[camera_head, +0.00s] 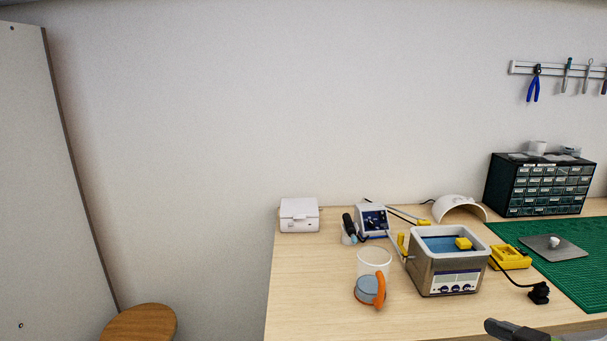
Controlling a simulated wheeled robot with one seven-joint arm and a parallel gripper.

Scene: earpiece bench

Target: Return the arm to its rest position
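What looks like the end of my arm, with my gripper (515,331), shows only as a grey and black piece at the bottom edge, right of centre. It is low in the picture, in front of the bench and nearer than the ultrasonic bath. The rest of the arm is cut off by the frame. The fingers cannot be made out, so I cannot tell whether they are open or shut or hold anything.
A round stool (140,324) stands left.

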